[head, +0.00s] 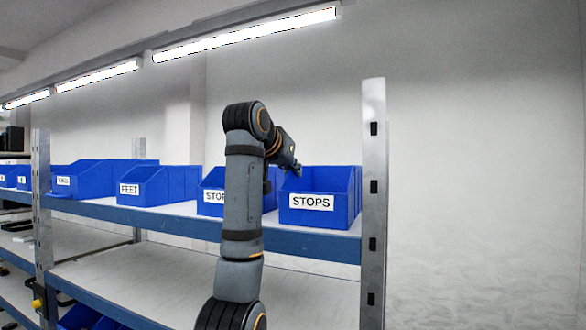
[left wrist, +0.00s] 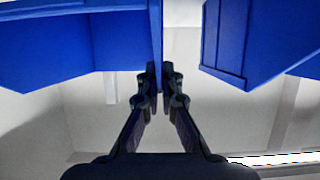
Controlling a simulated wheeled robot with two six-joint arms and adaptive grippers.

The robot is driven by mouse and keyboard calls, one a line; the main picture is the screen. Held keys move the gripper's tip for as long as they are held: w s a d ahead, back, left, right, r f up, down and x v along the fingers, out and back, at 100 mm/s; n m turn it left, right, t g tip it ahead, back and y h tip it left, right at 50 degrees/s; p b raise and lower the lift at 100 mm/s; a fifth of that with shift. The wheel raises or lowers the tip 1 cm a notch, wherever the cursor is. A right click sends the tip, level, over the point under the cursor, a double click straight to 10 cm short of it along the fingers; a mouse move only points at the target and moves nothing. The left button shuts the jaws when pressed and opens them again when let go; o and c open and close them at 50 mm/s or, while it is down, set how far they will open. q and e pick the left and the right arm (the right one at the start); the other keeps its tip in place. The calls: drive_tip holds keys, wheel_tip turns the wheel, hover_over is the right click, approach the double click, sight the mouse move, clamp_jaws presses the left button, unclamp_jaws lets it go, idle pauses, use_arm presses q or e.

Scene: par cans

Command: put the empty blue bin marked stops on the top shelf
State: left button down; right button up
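A blue bin labelled STOPS (head: 319,216) is at the right end of the top shelf (head: 180,215), upright, beside the right post. It appears to rest on the shelf board; its floor inside is not visible. My left gripper (head: 291,168) is at the top of its left wall, partly hidden by the bin and my wrist. In the left wrist view the fingers (left wrist: 161,78) are close together, one on each side of the thin bin wall (left wrist: 154,35), and look shut on it. My right gripper is not in view.
A second blue bin (head: 209,208), its label partly hidden by my arm, stands close left. A bin marked FEET (head: 150,188) and several others stand farther left. A metal post (head: 373,200) rises just right of the STOPS bin. The lower shelf (head: 150,275) is mostly clear.

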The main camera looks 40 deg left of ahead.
use_arm(q)
drive_tip(key=c, duration=2)
unclamp_jaws()
drive_tip(key=shift+s+d+f, duration=0.15)
drive_tip(key=shift+c, duration=0.2)
drive_tip(key=o, duration=0.5)
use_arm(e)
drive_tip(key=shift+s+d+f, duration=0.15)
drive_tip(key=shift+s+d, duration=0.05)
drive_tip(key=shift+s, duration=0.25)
use_arm(q)
drive_tip(key=shift+r, duration=0.2)
drive_tip(key=b+v, duration=1)
drive_tip(key=v, duration=0.2)
drive_tip(key=shift+b, duration=0.4)
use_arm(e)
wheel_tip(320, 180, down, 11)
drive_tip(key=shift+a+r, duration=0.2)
